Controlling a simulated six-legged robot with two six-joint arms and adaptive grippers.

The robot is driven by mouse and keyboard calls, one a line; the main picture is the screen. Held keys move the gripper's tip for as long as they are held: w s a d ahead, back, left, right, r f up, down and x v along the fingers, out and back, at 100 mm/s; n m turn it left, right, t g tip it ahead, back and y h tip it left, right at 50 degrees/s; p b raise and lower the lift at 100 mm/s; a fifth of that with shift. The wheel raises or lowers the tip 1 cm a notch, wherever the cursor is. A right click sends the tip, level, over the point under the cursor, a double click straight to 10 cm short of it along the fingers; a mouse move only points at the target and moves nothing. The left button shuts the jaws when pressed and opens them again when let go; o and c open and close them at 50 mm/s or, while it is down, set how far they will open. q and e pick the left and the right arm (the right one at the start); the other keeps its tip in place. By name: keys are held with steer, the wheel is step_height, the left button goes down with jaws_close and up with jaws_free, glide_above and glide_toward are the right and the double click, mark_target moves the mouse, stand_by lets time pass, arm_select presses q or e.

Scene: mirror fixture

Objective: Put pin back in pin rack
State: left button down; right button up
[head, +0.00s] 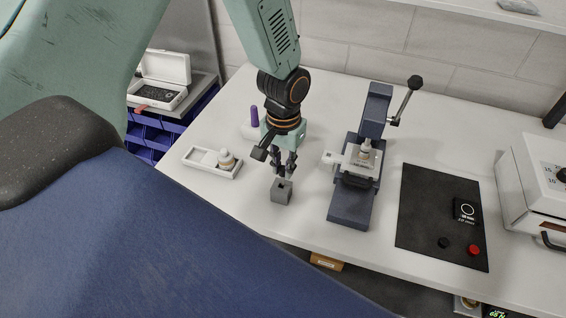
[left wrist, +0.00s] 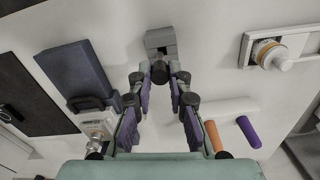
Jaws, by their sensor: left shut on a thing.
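My left gripper (head: 284,165) points down just above a small grey block (head: 281,192) with a dark opening in its top. In the left wrist view, the gripper (left wrist: 161,78) is shut on a short dark piece, seemingly the pin (left wrist: 158,73). The grey block (left wrist: 160,40) lies just beyond the fingertips; I cannot tell whether the pin touches it. A white holder (left wrist: 232,106) carries an orange handle (left wrist: 213,137) and a purple handle (left wrist: 248,131). In the head view the purple handle (head: 254,117) stands behind the gripper. Which holder is the pin rack is not marked. My right gripper is out of view.
A dark blue lever press (head: 348,206) stands right of the gripper. A white tray (head: 190,163) with small white parts lies left. Farther right are a black mat (head: 420,215) and a white box with dials (head: 520,180). The table front edge runs close below the block.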

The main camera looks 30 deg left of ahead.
mark_target(282, 184)
arm_select(q)
steer(key=shift+a, duration=0.15)
stand_by(0.4)
stand_by(0.4)
steer(key=shift+f, duration=0.1)
steer(key=shift+f, duration=0.3)
steer(key=shift+f+b, duration=1)
steer(key=shift+f, duration=0.9)
stand_by(0.6)
steer(key=c, duration=1.2)
jaws_free()
